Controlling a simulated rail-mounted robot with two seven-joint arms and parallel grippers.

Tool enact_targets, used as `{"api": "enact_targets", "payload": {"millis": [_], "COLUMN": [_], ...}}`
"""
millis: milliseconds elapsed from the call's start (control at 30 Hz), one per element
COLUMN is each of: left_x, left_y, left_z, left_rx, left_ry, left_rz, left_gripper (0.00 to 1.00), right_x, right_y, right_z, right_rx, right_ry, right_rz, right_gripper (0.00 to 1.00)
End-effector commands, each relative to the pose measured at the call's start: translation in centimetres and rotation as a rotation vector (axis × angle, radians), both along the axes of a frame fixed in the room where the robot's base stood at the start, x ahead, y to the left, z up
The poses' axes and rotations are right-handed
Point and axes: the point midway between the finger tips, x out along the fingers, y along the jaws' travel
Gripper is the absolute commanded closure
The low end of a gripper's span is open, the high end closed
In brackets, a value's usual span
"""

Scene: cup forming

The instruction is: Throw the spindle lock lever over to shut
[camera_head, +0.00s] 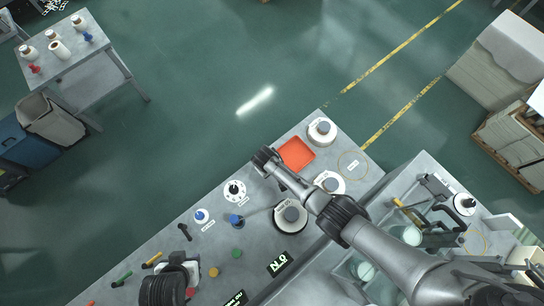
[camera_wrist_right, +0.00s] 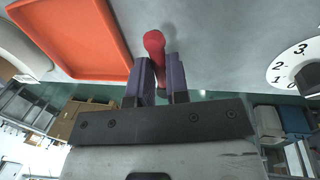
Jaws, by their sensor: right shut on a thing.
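The spindle lock lever shows in the right wrist view as a red rounded handle (camera_wrist_right: 154,42) standing out between my fingers. My right gripper (camera_wrist_right: 157,78) is shut on it, with a purple-grey finger on either side. In the head view my right gripper (camera_head: 264,159) is at the far edge of the console, beside the orange tray, and hides the lever. The lever's base and end marks cannot be seen. A dark ribbed arm part of mine is at the lower left of the head view; its fingers cannot be made out.
The orange tray (camera_head: 296,153) lies close beside my right gripper. A white numbered dial (camera_head: 234,191) and a blue knob (camera_head: 201,215) are nearby on the grey console (camera_head: 262,235). Round pots on white bases (camera_head: 322,130) stand to the right. Green floor lies beyond the console edge.

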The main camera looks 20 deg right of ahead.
Motion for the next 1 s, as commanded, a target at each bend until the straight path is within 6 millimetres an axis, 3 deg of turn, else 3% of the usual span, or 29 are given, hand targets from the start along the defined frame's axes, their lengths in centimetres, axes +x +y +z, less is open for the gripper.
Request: {"api": "enact_targets", "payload": {"millis": [67, 100, 333, 667, 1000], "left_x": [0.0, 0.0, 0.0, 0.0, 0.0], "left_y": [0.0, 0.0, 0.0, 0.3, 0.3], "left_z": [0.0, 0.0, 0.0, 0.2, 1.8], "left_rx": [-0.001, -0.001, 0.001, 0.012, 0.012], "left_ry": [0.0, 0.0, 0.001, 0.0, 0.0], "left_rz": [0.001, 0.001, -0.001, -0.008, -0.008], "left_gripper": [0.57, 0.57, 0.57, 0.57, 0.57], "right_x": [0.0, 0.0, 0.0, 0.0, -0.5], "right_y": [-0.1, -0.1, 0.0, 0.1, 1.0], "right_z": [-0.1, -0.1, -0.1, 0.5, 5.8], "right_rx": [-0.002, -0.002, -0.001, 0.001, 0.002], "right_ry": [-0.001, -0.001, 0.0, -0.002, -0.002], "right_rz": [0.005, 0.005, 0.002, 0.001, 0.002], "right_gripper": [1.0, 0.81, 0.59, 0.59, 0.59]}}
